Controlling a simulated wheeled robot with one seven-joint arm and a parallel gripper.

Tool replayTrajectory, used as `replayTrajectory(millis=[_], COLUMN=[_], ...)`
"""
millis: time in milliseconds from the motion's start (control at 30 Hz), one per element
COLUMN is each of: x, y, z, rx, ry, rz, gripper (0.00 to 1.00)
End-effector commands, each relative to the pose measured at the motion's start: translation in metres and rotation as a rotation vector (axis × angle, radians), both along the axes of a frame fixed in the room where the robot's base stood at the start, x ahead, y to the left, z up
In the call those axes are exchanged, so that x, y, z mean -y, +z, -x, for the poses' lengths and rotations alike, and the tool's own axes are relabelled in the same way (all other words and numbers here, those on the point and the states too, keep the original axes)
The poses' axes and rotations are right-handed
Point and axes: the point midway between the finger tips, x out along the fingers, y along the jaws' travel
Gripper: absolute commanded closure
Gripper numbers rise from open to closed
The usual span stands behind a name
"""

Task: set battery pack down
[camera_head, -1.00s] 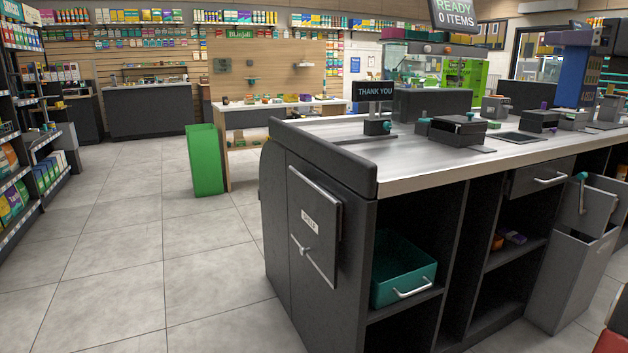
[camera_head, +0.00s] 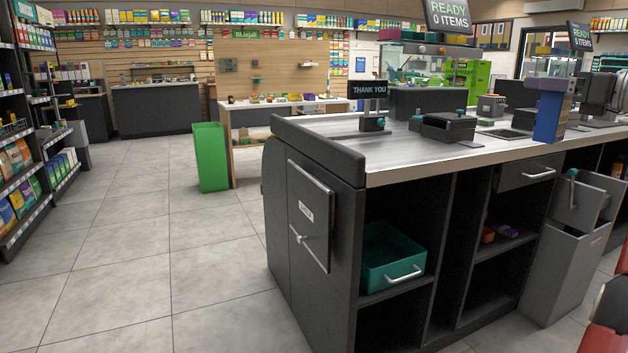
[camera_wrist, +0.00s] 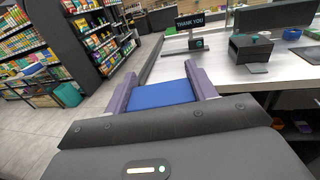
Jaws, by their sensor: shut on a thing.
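The battery pack (camera_head: 547,118) looks like a plain blue block. In the head view it hangs upright over the front edge of the checkout counter, right of centre. My gripper (camera_head: 552,83) holds it from above with its purple-grey fingers. In the wrist view the blue battery pack (camera_wrist: 162,94) fills the space between both fingers of my gripper (camera_wrist: 163,84). I cannot tell whether its lower end touches the counter (camera_head: 440,160) or is just above it.
A black card-reader-like box (camera_head: 448,127) and a THANK YOU sign (camera_head: 369,89) stand on the counter. The metal top between them and the front edge is clear. A teal bin (camera_head: 392,258) sits in a shelf below. A grey bin (camera_head: 565,270) stands at right.

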Motion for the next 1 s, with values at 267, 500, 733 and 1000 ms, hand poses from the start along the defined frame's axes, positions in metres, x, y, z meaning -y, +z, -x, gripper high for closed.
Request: replayTrajectory(millis=[267, 500, 733, 1000], x=[-0.02, -0.058, -0.106, -0.178], y=[-0.075, -0.169, -0.262, -0.381], z=[-0.051, -0.091, -0.11, -0.099], rx=[-0.004, -0.006, -0.009, -0.015], ry=[0.087, 0.082, 0.004, -0.131], rz=[-0.007, -0.007, -0.006, -0.008], gripper=[0.72, 0.72, 0.72, 0.72])
